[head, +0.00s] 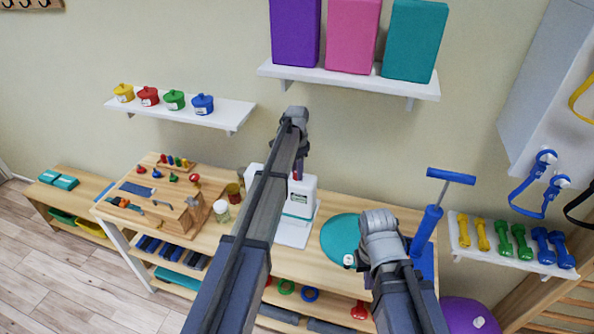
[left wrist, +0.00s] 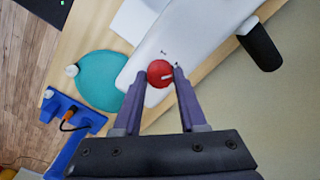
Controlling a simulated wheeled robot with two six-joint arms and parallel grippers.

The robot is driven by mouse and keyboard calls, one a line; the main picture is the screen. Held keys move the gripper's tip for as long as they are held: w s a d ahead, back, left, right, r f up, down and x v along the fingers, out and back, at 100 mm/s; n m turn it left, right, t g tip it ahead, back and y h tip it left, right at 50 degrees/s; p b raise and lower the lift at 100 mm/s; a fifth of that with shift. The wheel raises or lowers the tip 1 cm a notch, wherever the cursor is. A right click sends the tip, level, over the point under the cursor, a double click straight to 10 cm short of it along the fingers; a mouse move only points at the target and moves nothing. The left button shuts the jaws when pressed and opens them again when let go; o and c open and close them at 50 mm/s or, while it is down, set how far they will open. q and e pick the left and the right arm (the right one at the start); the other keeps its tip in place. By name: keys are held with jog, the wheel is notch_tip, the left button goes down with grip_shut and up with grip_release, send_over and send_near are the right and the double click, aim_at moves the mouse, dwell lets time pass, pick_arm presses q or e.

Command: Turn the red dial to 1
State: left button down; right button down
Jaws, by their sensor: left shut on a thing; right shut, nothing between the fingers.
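The red dial (left wrist: 160,74) sits on a white device (left wrist: 195,35). It is round, with a short white mark pointing right in the left wrist view. My left gripper (left wrist: 160,72) has one finger on each side of the dial and is shut on it. In the head view the white device (head: 298,226) stands on the wooden bench, and my left gripper (head: 299,166) reaches down to its upper part, where a bit of the red dial (head: 297,177) shows. Numbers around the dial are too small to read. My right arm shows, but its fingers are hidden.
A teal disc (head: 340,238) lies on the bench (head: 262,262) right of the device. A blue pump-like tool (head: 428,222) stands further right. Jars (head: 222,211) and a wooden tool board (head: 140,208) are to the left. A shelf with coloured blocks (head: 350,80) hangs above.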

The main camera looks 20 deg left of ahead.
dwell(0.3)
pick_arm(q)
jog(key=n, duration=1.1)
jog(key=shift+n, duration=0.6)
jog(key=shift+c, duration=2.3)
grip_release()
jog(key=shift+r, duration=0.1)
